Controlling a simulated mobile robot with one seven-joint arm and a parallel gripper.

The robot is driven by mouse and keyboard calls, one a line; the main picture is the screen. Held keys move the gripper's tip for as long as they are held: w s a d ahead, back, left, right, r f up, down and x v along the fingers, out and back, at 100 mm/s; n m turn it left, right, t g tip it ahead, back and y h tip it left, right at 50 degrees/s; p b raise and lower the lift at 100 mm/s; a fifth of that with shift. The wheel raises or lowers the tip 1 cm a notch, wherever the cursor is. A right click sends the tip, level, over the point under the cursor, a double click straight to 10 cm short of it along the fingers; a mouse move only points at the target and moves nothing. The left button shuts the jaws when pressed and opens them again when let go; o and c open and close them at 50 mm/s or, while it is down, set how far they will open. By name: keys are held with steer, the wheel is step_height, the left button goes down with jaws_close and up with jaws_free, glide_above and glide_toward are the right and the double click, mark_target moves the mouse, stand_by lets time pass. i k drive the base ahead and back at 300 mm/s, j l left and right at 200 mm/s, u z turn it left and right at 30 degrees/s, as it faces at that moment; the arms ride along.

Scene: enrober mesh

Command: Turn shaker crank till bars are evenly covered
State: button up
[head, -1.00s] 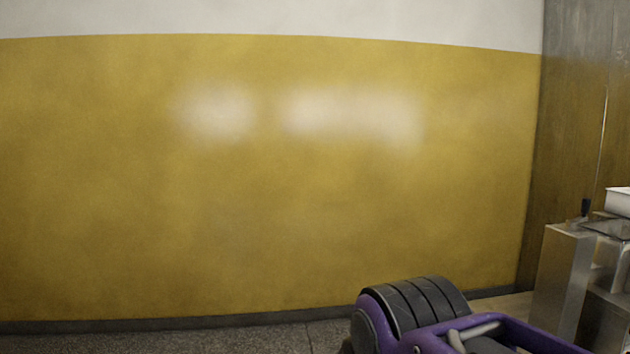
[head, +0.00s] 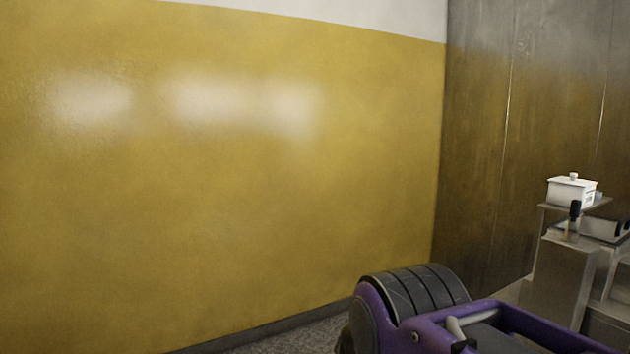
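At the right edge of the head view stands a metal machine (head: 562,283), partly cut off by the frame. A small upright black handle (head: 574,213) stands at its top left corner; whether it is the shaker crank I cannot tell. Behind it a white lidded box (head: 571,191) sits on a raised shelf. No bars can be made out. My purple and black arm shows at the bottom right, in front of the machine. My gripper is not in the frame.
A yellow wall (head: 220,200) with a white upper band fills the left and middle. Dark brown metal panels (head: 480,150) meet it in a corner. A strip of grey speckled floor (head: 310,328) is bare at the wall's foot.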

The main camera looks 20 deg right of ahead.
mark_target(571, 234)
steer(key=i+z, duration=0.15)
steer(key=z, duration=0.25)
steer(key=i+z, duration=0.2)
steer(key=z, duration=0.2)
steer(key=i+j+z, duration=0.15)
steer(key=z, duration=0.25)
steer(key=i+z, duration=0.1)
steer(key=z, duration=0.3)
steer(key=i+j+z, duration=0.1)
steer(key=z, duration=0.3)
steer(key=i+j+z, duration=0.1)
steer(key=z, duration=0.35)
